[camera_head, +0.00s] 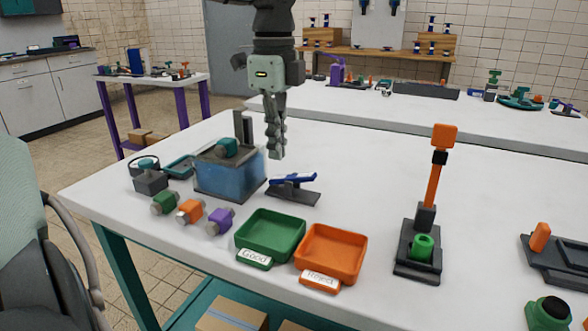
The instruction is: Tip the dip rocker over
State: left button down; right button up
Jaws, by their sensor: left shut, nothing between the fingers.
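The dip rocker (294,181) is a blue bar on a dark base, on the white table just right of the blue tank. Its right end looks a little higher than its left end. My left gripper (276,155) points straight down, shut and empty, with its tips above and slightly behind the left end of the rocker. It appears not to touch the rocker, though the exact gap is hard to tell. My right gripper is out of view.
The tank (230,178) with a dark upright stands close left of the gripper. Green (271,235) and orange (331,253) trays lie in front. A tall orange-topped lever (432,180) stands to the right. The table between rocker and lever is clear.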

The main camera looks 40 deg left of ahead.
aim_at(277, 177)
pick_arm(q)
jog(key=shift+r+p, duration=1.2)
jog(key=shift+r, duration=1.15)
